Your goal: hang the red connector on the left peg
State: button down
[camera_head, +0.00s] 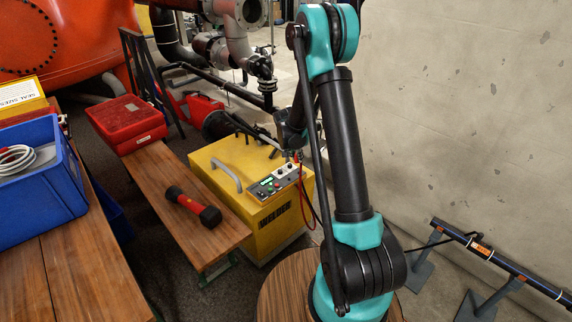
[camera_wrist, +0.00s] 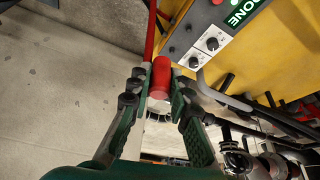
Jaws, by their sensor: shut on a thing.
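My gripper (camera_wrist: 160,92) is shut on the red connector (camera_wrist: 161,72), a short red cylinder held between its two fingers in the wrist view. A red cable (camera_wrist: 150,30) runs up past the connector there. In the head view my gripper (camera_head: 296,152) is over the right end of the yellow box (camera_head: 265,215), largely hidden by my arm. The red cable (camera_head: 303,205) hangs below it beside the box. Short dark stubs (camera_wrist: 226,82) show right of my gripper in the wrist view; I cannot tell whether one is the left peg.
The box's control panel (camera_head: 272,183) shows knobs (camera_wrist: 212,43) close to my gripper. A bench (camera_head: 170,190) with a red-and-black tool (camera_head: 193,206) stands left. A concrete wall (camera_head: 460,110) and a railed pipe (camera_head: 500,262) are at right.

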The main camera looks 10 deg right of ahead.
aim_at(292, 179)
jog(key=w+f+m, duration=0.1)
jog(key=f+m, duration=0.1)
jog(key=w+a+f+m+g+h, duration=0.1)
jog(key=w+f+m, duration=0.1)
jog(key=f, duration=0.1)
jog(key=w+a+f+m+g, duration=0.1)
jog(key=w+f+m, duration=0.1)
jog(key=shift+a+f+m+h, duration=0.15)
jog(key=shift+f+m+h, duration=0.15)
jog(key=shift+f+h, duration=0.1)
jog(key=shift+w+a+f+m, duration=0.1)
jog(key=shift+w+f+m, duration=0.1)
jog(key=shift+f+m, duration=0.2)
jog(key=shift+f, duration=1.65)
jog(key=shift+f, duration=0.45)
jog(key=shift+f, duration=0.4)
jog(key=shift+f, duration=0.65)
jog(key=c, duration=1.2)
grip_release()
jog(key=shift+o, duration=0.2)
